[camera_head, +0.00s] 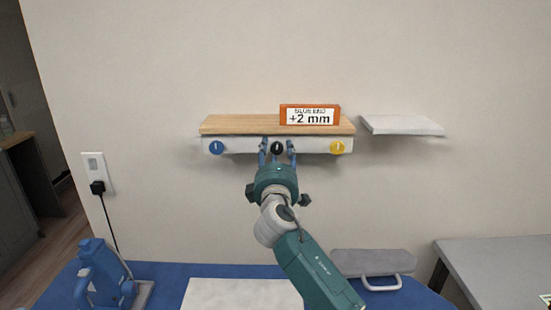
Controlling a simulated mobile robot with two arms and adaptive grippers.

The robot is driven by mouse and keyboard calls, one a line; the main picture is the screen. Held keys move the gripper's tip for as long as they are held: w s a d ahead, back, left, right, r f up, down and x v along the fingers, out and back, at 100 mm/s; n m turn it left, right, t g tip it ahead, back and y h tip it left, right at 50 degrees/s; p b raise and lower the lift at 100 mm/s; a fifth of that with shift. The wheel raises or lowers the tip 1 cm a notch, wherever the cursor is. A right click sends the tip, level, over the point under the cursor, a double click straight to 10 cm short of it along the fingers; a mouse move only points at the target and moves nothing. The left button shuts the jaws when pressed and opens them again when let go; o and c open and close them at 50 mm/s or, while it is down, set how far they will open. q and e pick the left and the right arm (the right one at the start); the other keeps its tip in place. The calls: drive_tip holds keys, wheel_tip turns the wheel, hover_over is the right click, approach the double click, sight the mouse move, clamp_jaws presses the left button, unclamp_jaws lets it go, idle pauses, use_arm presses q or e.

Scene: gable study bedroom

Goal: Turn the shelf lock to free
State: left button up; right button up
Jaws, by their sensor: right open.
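A wall shelf with a wooden top (240,124) and a white front edge is on the wall. Its front carries a blue round knob (217,148) at the left, a black knob (277,148) in the middle and a yellow knob (337,148) at the right. Which one is the lock is not labelled legibly. My right gripper (277,146) is open, with its fingers on either side of the black knob; I cannot tell whether they touch it. My left gripper is not in view.
An orange-framed sign (310,115) reading "+2 mm" stands on the shelf. A small white shelf (402,125) is to the right. Below are a blue surface (210,268) with a white sheet (242,294), a blue device (100,277) and a grey-handled object (374,264).

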drive_tip(key=s+f, duration=0.1)
drive_tip(key=s, duration=1)
drive_tip(key=shift+s+f, duration=0.2)
drive_tip(key=shift+s, duration=0.1)
